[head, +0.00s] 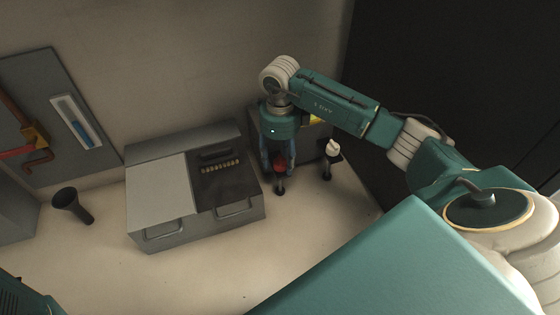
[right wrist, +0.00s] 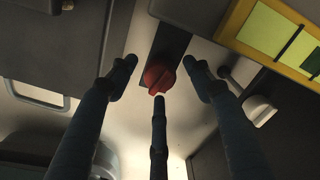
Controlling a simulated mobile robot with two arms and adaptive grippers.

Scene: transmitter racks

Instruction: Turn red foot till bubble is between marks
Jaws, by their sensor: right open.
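The red foot (head: 280,166) is a round knob on a dark stem at the front of a dark grey unit. It also shows in the right wrist view (right wrist: 160,77). My right gripper (head: 278,172) points down over it. In the right wrist view the fingers of the right gripper (right wrist: 160,72) stand apart around the red knob, with visible gaps at the left and right. A yellow-framed level (right wrist: 268,30) with a yellow-green window and dark marks is partly in view at the upper right. I cannot make out its bubble. My left gripper is not in view.
A white foot (head: 333,147) stands to the right of the red one. A grey case (head: 160,190) with handles is close on the left. A dark funnel (head: 72,204) and a wall panel with a blue gauge (head: 72,122) are further left. The pale surface in front is clear.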

